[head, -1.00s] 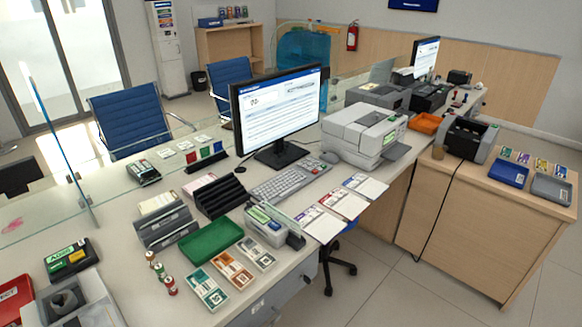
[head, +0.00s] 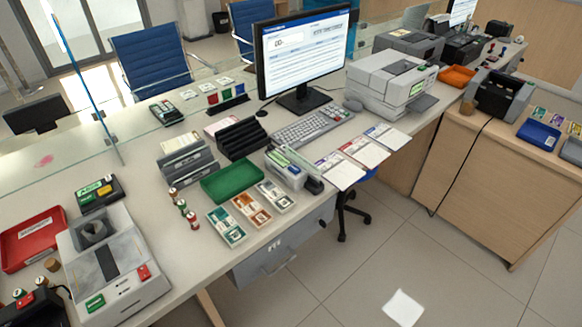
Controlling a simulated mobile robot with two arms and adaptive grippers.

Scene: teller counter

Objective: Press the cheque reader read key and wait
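A small light-grey device with a lit greenish display and a dark front end (head: 287,168), which looks like the cheque reader, stands on the counter right of the green tray. Its read key is too small to make out. Neither of my grippers shows in the head view.
The green tray (head: 232,182) and several card-like packs (head: 251,209) lie left of and in front of the device. A keyboard (head: 303,124) and monitor (head: 304,52) stand behind it. A grey machine with green and red keys (head: 112,268) stands at front left. A glass screen (head: 75,75) rises at left.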

